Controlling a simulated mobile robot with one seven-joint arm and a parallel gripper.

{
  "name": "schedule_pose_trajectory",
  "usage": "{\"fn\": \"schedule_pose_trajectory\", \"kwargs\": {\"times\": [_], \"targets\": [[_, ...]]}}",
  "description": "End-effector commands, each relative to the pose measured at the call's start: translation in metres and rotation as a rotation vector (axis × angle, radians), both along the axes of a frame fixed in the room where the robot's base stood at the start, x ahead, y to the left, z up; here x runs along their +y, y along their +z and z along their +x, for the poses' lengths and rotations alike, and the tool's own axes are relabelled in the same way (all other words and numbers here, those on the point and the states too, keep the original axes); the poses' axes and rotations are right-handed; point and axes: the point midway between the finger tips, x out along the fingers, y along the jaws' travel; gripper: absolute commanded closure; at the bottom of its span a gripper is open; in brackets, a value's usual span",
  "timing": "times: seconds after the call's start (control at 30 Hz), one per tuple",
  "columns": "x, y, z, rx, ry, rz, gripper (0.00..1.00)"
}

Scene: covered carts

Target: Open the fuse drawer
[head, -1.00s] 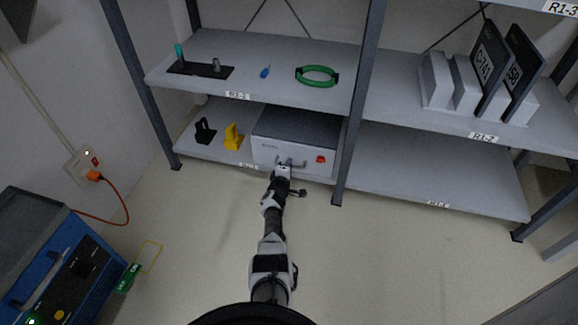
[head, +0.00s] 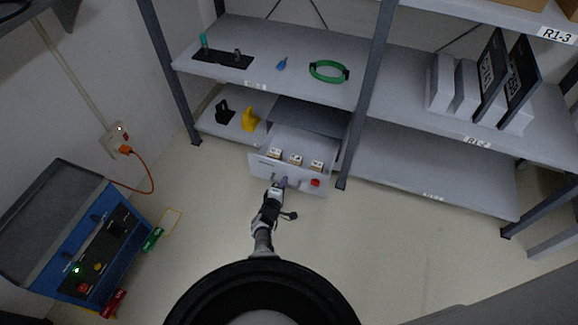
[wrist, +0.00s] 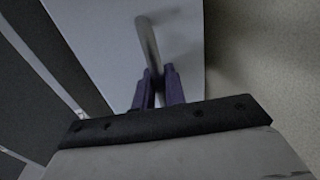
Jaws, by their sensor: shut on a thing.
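The fuse drawer (head: 263,177) is a light grey drawer on the lower shelf. It is pulled out toward me from its dark-topped housing (head: 312,116). Several small pale blocks with dark tops, including a fuse block (head: 295,160), stand inside it. A red part (head: 315,183) is on the right of its front. My gripper (head: 280,184) is at the drawer front, shut on the drawer handle. In the wrist view the two purple fingers (wrist: 158,84) close around the grey bar handle (wrist: 148,42).
A black holder (head: 224,116) and a yellow one (head: 250,119) stand left of the drawer. A shelf post (head: 356,110) rises close to its right. A blue cabinet (head: 95,235) stands at left with an orange cable (head: 150,172). The floor in front is free.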

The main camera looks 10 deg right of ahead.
Motion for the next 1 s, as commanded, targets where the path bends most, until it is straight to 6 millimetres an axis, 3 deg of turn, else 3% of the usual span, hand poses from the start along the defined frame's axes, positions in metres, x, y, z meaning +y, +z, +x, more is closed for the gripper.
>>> {"fn": "schedule_pose_trajectory", "kwargs": {"times": [0.3,0.73,0.77,0.8,1.0], "targets": [[0.017,0.001,-0.027,-0.001,-0.003,0.0,1.0],[0.019,0.0,-0.029,-0.002,-0.003,0.001,1.0],[0.019,0.0,-0.029,-0.002,-0.003,0.001,0.86],[0.019,0.0,-0.029,-0.002,-0.003,0.001,0.83],[0.019,0.0,-0.029,-0.001,-0.002,0.0,0.83]]}}
